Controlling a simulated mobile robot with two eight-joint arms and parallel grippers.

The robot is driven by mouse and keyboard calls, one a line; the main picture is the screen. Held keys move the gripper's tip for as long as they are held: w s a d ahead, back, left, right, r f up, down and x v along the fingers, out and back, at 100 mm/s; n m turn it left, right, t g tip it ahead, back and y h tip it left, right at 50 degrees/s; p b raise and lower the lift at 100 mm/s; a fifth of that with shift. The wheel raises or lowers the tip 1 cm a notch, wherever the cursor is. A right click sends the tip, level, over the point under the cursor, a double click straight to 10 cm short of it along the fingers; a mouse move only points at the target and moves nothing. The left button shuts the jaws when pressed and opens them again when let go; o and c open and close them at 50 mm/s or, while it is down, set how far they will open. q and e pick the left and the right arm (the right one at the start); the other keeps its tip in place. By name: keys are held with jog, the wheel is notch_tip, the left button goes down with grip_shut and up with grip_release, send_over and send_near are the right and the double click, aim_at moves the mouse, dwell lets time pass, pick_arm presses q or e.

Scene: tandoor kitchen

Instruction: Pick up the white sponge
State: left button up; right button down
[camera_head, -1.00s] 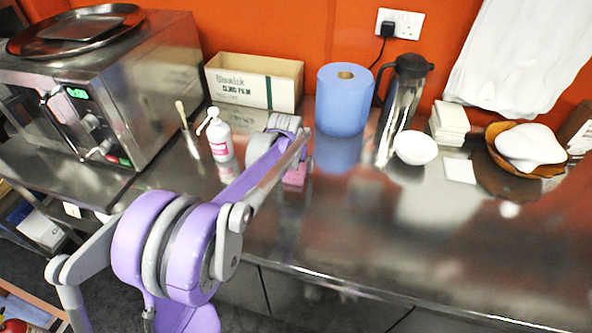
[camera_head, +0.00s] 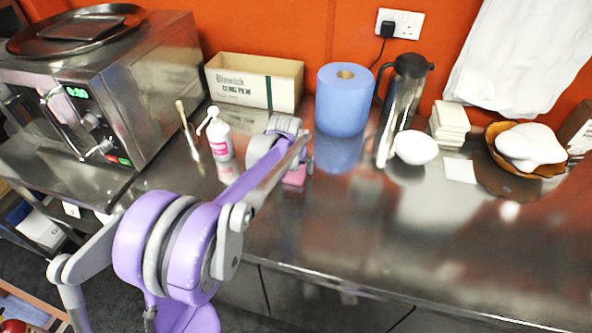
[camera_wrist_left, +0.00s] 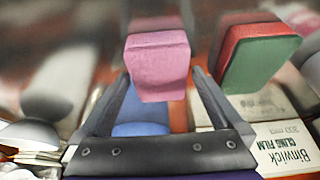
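I cannot make out a clearly white sponge. In the left wrist view a pink sponge-like block (camera_wrist_left: 158,65) lies between the fingertips of my left gripper (camera_wrist_left: 160,80). The fingers stand apart on either side of it, and no firm contact shows. A red and green block (camera_wrist_left: 262,58) is to the right, outside the fingers. In the head view my left gripper (camera_head: 292,160) is low over the steel counter, its fingers largely hidden by the arm. The pink block (camera_head: 294,177) shows just below it. My right gripper is not in view.
On the steel counter (camera_head: 350,235), a cling film box (camera_head: 235,88), pump bottle (camera_head: 220,140), blue roll (camera_head: 342,105), steel jug (camera_head: 400,105), white bowl (camera_head: 416,148), white stack (camera_head: 450,122) and shallow brown bowl (camera_head: 500,160) stand towards the wall. The front middle is clear.

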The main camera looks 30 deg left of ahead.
aim_at(295, 168)
pick_arm(q)
jog(key=c, duration=1.3)
notch_tip(295, 168, up, 10)
jog(key=shift+r+p, duration=0.25)
jog(key=shift+p, duration=0.2)
jog(key=o, duration=0.8)
jog(key=c, duration=0.5)
jog(key=shift+c, duration=0.2)
